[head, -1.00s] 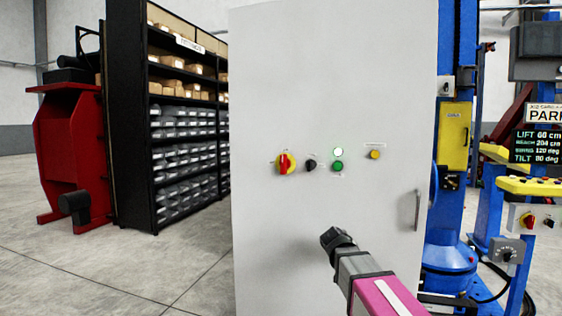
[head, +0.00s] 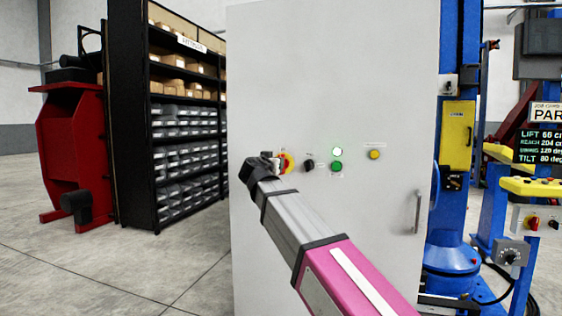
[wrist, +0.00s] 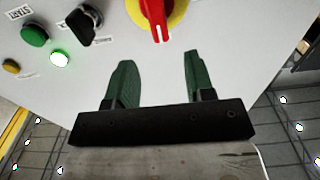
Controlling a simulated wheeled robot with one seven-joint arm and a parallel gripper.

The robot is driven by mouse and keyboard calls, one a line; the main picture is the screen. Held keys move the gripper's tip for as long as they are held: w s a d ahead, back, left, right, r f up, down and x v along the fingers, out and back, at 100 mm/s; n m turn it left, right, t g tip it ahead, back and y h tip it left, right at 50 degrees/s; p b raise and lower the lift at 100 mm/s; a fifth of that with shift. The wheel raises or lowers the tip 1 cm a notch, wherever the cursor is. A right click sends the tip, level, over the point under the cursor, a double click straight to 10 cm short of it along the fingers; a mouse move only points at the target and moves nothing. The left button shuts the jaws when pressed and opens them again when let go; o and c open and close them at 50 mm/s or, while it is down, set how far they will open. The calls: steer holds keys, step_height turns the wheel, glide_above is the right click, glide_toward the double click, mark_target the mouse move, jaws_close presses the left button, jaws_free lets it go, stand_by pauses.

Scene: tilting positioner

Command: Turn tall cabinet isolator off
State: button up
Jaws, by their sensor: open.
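The tall cabinet (head: 330,80) is a plain light grey box with a row of controls on its front. The isolator (head: 288,162) is a red handle on a yellow disc at the left of that row, partly hidden by my gripper (head: 268,164) in the head view. In the wrist view the isolator (wrist: 160,18) is at the top, its red handle pointing down the picture. My gripper (wrist: 152,80) is open, its two green fingers apart and empty. The handle lies beyond the fingertips, roughly between their lines, and looks apart from them.
A black selector knob (head: 308,165), a green button (head: 336,167), a lit lamp (head: 337,152) and a yellow button (head: 375,154) sit right of the isolator. A door handle (head: 418,212) sticks out lower right. Black shelving (head: 130,120) stands left.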

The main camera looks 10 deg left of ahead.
steer(key=w, duration=0.9)
steer(key=shift+w+d, duration=0.25)
steer(key=shift+d, duration=0.1)
jaws_close()
